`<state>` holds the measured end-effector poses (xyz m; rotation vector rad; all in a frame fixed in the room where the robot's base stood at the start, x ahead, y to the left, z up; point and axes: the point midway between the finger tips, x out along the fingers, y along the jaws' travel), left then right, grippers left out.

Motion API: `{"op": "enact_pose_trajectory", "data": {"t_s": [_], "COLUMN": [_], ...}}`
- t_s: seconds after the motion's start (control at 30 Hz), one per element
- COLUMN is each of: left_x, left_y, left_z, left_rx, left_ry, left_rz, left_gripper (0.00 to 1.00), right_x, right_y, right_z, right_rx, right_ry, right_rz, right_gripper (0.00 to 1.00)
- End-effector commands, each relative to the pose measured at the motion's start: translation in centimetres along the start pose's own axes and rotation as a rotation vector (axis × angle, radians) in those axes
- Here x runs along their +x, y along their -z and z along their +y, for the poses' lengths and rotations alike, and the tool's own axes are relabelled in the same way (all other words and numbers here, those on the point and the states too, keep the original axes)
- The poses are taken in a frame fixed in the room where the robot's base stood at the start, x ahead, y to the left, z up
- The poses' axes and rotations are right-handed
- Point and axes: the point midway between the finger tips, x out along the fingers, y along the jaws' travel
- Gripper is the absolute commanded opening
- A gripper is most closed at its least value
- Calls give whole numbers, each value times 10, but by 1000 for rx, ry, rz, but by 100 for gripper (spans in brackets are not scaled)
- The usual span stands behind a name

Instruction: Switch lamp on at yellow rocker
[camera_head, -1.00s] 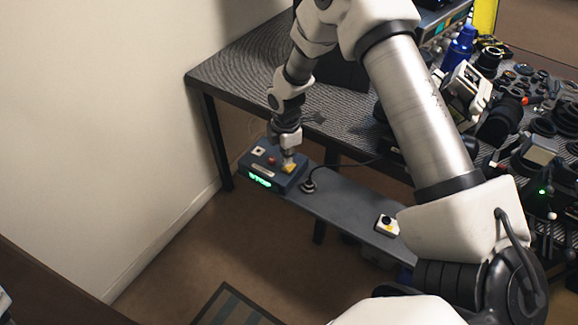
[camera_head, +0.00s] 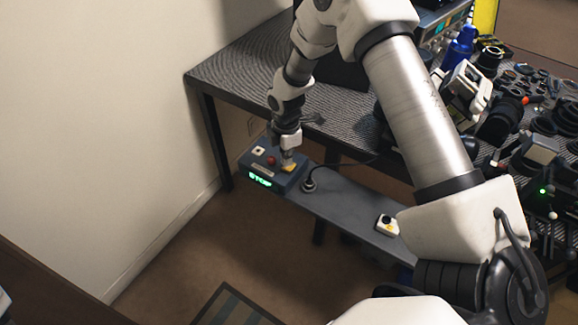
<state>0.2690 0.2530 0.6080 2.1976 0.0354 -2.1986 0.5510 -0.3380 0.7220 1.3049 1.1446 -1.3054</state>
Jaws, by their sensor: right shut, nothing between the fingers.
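The yellow rocker (camera_head: 289,168) sits on top of a dark blue-grey control box (camera_head: 281,184) at the left end of a low grey shelf. The box also has a red button (camera_head: 271,160), a white switch (camera_head: 258,151) and a lit green display (camera_head: 260,180) on its front. My right gripper (camera_head: 288,158) is shut and empty, pointing down with its tips at the yellow rocker; they appear to touch it, though contact is hard to tell at this size. I cannot single out the lamp. My left gripper is not in view.
A black cable plug (camera_head: 308,186) stands right of the box. A small white box with a yellow button (camera_head: 387,224) sits farther along the shelf (camera_head: 345,208). The dark patterned table (camera_head: 235,75) overhangs behind, with many lens parts and a blue bottle (camera_head: 459,48) at right.

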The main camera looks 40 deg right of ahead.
Motion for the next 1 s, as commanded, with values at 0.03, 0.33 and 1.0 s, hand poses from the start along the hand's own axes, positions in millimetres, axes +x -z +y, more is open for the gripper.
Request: {"op": "enact_pose_trajectory", "data": {"t_s": [0.03, 0.33, 1.0], "left_x": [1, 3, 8], "left_y": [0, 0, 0], "left_z": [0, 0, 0], "left_rx": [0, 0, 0], "left_ry": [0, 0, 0], "left_rz": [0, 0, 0], "left_gripper": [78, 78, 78], "right_x": [1, 6, 16], "right_y": [0, 0, 0], "right_z": [0, 0, 0], "right_rx": [0, 0, 0], "right_ry": [0, 0, 0], "right_rz": [0, 0, 0], "right_gripper": [0, 0, 0]}}
